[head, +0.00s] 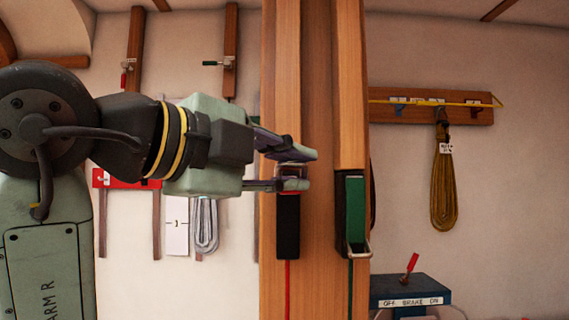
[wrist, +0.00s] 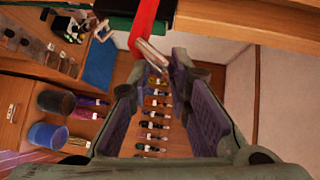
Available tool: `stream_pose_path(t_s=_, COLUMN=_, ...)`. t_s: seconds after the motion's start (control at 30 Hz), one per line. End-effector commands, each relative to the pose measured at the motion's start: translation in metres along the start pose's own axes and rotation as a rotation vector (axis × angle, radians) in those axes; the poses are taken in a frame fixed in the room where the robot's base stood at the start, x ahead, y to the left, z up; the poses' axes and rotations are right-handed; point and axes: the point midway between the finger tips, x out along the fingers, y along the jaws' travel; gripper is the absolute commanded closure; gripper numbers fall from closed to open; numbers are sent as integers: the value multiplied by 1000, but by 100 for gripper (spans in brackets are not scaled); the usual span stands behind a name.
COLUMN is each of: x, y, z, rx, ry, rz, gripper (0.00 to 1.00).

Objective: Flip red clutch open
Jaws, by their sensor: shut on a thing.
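The red clutch (head: 288,228) is on the wooden post, a dark housing with a red line running down below it. My gripper (head: 303,170) reaches across from the left at the top of this housing, its fingers shut on the clutch's metal handle. In the wrist view the red lever (wrist: 145,20) sticks out from the top, and its bent metal handle (wrist: 152,54) lies between the fingertips of my gripper (wrist: 158,76). In the head view the fingers hide most of the lever, so its exact angle is unclear there.
A green clutch (head: 354,208) with a metal loop sits close by on the right of the same post (head: 318,120). A brake box (head: 410,289) with a red lever stands lower right. A coiled yellow strap (head: 443,190) hangs on the right wall.

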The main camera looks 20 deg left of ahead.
Motion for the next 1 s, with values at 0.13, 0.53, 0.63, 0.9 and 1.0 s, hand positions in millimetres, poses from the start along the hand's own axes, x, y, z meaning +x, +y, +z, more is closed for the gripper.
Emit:
stream_pose_path(t_s=0.13, x=4, y=-10, z=3, rx=-15, ry=-3, rz=-19, gripper=100)
stream_pose_path(t_s=0.53, x=4, y=-10, z=4, rx=-14, ry=-3, rz=-20, gripper=72)
stream_pose_path(t_s=0.63, x=4, y=-9, z=4, rx=-14, ry=-3, rz=-20, gripper=72)
stream_pose_path(t_s=0.9, x=4, y=-8, z=4, rx=-13, ry=-4, rz=-20, gripper=72)
stream_pose_path(t_s=1.0, x=4, y=-8, z=4, rx=-13, ry=-4, rz=-20, gripper=72)
